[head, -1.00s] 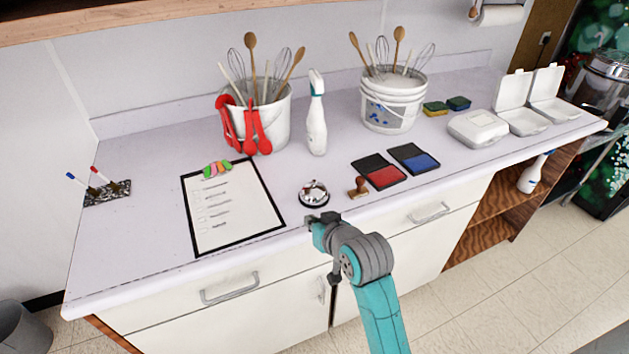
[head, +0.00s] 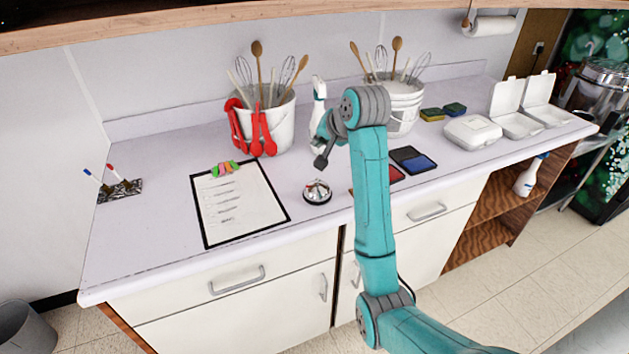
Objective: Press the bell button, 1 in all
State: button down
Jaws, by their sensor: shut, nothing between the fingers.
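The bell (head: 317,195) is a small silver dome on a dark base. It stands on the counter to the right of the clipboard, near the front edge. My gripper (head: 320,163) is shut and empty, pointing down. In the picture its tip is just above the bell, with a small gap between them. The bell's top shows, and I see no contact. The exact height and depth of the tip over the bell are hard to tell.
The clipboard (head: 240,205) lies left of the bell. A spray bottle (head: 317,108) and two utensil buckets stand behind, one with red tools (head: 262,135). My arm partly hides the red ink pad (head: 396,174); a blue ink pad (head: 413,160) lies beyond.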

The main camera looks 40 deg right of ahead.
aim_at(319, 180)
jog(key=shift+f, duration=0.1)
jog(key=shift+f, duration=4.35)
jog(key=shift+f, duration=0.15)
jog(key=shift+f, duration=0.25)
jog(key=shift+f, duration=0.55)
jog(key=shift+r, duration=0.95)
jog(key=shift+r, duration=2.5)
